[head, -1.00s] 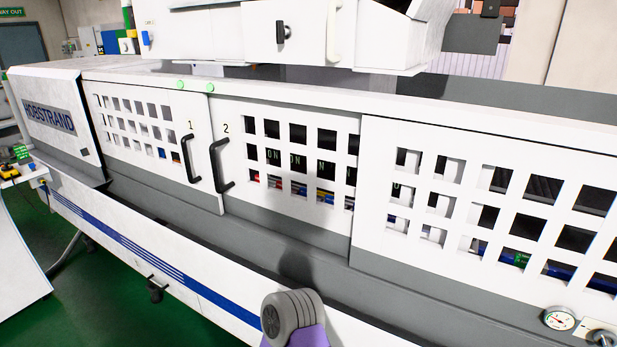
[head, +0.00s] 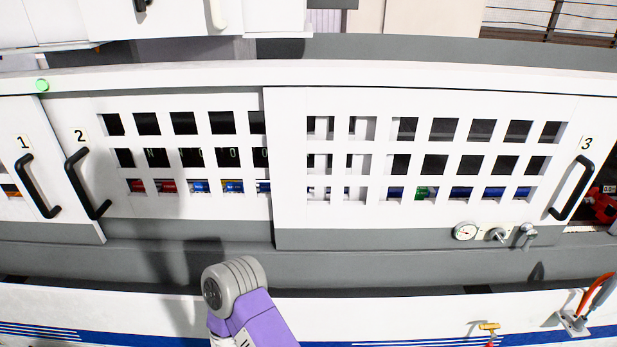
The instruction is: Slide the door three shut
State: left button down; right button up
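Door three (head: 290,160) is a white sliding panel with rows of square windows, on the right half of the head view. It carries the number 3 and a black bar handle (head: 572,187) near its right edge. Its left edge overlaps door two (head: 185,210), whose handle (head: 87,183) stands beside the handle of door one (head: 38,186). Right of door three is a dark opening with a red part (head: 601,204) inside. Neither gripper shows; only a grey and purple link of my arm is seen at the bottom.
A gauge (head: 465,231) and small fittings (head: 497,235) sit below door three. A red-handled clamp (head: 590,305) and a yellow-topped fitting (head: 489,327) are at the lower right. A grey ledge (head: 400,267) runs along below the doors.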

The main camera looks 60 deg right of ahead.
aim_at(587, 134)
jog(key=z, duration=2.15)
